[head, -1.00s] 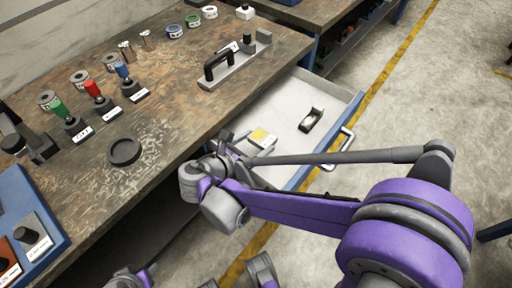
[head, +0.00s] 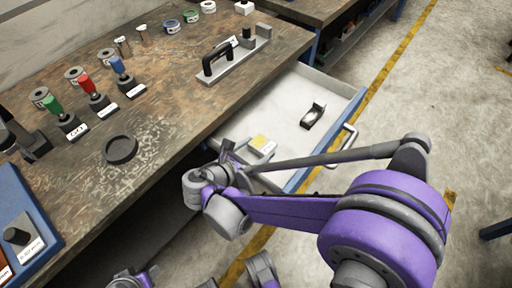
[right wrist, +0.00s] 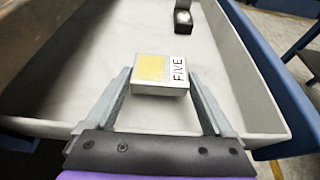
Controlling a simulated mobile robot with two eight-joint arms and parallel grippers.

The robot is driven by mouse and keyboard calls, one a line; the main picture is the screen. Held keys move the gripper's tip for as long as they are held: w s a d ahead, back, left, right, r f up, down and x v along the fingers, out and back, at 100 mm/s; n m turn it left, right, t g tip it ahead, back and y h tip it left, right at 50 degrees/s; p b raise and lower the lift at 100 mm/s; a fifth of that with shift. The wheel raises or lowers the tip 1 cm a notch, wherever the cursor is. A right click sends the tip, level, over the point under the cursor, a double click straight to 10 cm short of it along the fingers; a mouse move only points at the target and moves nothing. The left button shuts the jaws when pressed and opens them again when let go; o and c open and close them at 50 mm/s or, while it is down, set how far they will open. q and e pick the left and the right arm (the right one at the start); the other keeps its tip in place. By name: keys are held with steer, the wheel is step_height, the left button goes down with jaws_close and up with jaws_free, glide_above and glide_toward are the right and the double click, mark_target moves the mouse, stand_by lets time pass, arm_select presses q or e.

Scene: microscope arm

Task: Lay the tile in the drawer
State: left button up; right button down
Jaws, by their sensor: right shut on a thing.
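My right gripper (right wrist: 160,92) is shut on the tile (right wrist: 160,75), a pale block with a yellow square and the word FIVE. The tile lies between its two fingers, label side up. In the head view the tile (head: 262,145) shows over the near part of the open drawer (head: 290,95), beside the gripper (head: 250,152). I cannot tell whether the tile touches the drawer floor (right wrist: 205,45). My right arm hides part of the drawer's near end. I cannot make out my left gripper.
A small black holder (head: 313,115) stands farther along the drawer; it also shows in the right wrist view (right wrist: 183,17). The floor between is bare. The workbench (head: 165,110) carries a black-handled fixture (head: 235,57), coloured-handled tools and a black round dish (head: 121,148).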

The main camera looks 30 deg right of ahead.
steer(key=shift+f, duration=0.15)
jaws_free()
steer(key=shift+r, duration=0.25)
steer(key=shift+r+p, duration=0.45)
steer(key=p+v, duration=0.2)
steer(key=v, duration=1)
